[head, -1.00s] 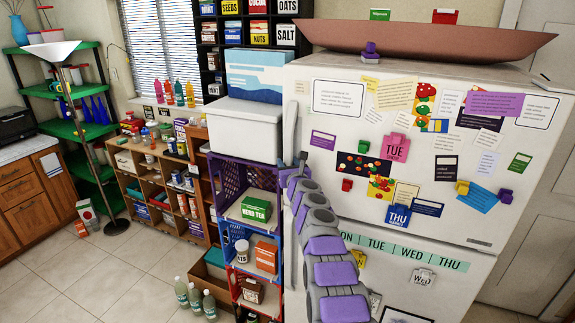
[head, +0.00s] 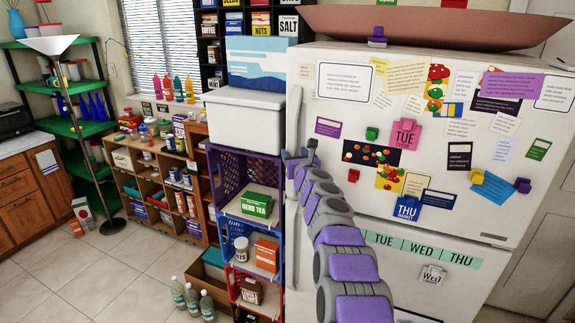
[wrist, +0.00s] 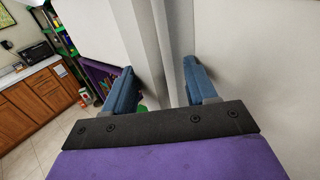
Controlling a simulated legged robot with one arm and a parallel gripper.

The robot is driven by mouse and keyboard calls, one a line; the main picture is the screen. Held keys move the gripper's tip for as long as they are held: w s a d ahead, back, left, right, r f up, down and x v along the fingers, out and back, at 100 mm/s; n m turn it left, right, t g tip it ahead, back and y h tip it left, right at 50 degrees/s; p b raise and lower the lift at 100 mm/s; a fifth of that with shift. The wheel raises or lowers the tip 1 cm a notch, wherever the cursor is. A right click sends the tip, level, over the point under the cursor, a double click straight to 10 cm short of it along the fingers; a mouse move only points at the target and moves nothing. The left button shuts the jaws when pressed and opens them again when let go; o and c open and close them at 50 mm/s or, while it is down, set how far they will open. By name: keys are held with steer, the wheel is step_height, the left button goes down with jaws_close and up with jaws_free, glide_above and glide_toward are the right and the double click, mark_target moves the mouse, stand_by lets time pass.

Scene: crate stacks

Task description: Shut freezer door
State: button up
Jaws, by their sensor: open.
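The freezer door (head: 440,150) is the upper white door of the refrigerator, covered with papers and magnets. Its long pale handle (head: 293,115) runs down its left edge in the head view. My gripper (head: 298,160) is at that left edge, near the lower part of the handle. In the wrist view my gripper (wrist: 158,87) is open, with its two blue fingers on either side of a vertical white edge or handle (wrist: 165,40). I cannot tell whether the fingers touch it. How far the door stands from the frame is not clear.
A purple crate (head: 215,180) and other stacked crates stand close left of the refrigerator. A white bin (head: 243,125) sits above them. A long brown tray (head: 430,22) lies on top.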

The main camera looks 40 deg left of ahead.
steer(key=b+v, duration=1.5)
steer(key=b, duration=0.1)
steer(key=shift+s+d+b, duration=0.15)
steer(key=shift+s+b, duration=0.15)
steer(key=shift+s, duration=0.2)
